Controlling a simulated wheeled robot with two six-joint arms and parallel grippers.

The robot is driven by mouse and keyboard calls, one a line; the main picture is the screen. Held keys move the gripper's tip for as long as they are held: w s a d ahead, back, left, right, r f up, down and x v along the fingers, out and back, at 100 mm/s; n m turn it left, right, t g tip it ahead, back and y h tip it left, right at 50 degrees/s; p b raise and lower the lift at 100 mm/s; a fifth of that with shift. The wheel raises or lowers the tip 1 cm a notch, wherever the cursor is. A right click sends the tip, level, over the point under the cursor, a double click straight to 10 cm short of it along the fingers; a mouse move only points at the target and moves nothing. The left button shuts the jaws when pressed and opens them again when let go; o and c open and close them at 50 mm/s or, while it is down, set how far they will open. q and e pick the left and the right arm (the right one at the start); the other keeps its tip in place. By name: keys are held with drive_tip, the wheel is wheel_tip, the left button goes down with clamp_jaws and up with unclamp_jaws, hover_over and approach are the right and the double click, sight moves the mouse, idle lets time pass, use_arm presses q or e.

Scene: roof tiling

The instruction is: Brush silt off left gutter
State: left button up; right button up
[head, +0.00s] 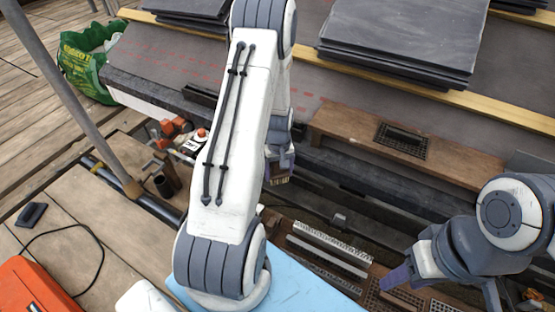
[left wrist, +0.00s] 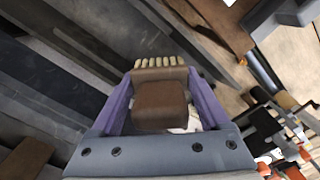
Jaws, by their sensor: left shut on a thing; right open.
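My left gripper (head: 282,172) is mostly behind my own white arm in the head view, beside the roof's lower edge. In the left wrist view its two purple fingers (left wrist: 160,105) are shut on a brown brush (left wrist: 160,104) with a row of cream bristles at its far end. A long dark channel, which looks like the gutter (head: 375,183), runs along the roof edge below the boards; my arm hides part of it. I cannot make out silt in it. My right gripper (head: 398,281) is open at the lower right, over the gratings, away from the roof edge.
Stacks of dark slates (head: 400,38) lie on the roof by yellow battens. A plank with a black vent (head: 402,140) lies by the eave. A green bag (head: 85,62), a grey pole (head: 75,100) and an orange case (head: 35,290) stand left. Metal strips (head: 325,250) lie lower centre.

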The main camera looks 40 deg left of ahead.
use_arm(q)
drive_tip(key=shift+r+p, duration=1.4)
drive_tip(key=shift+r, duration=0.4)
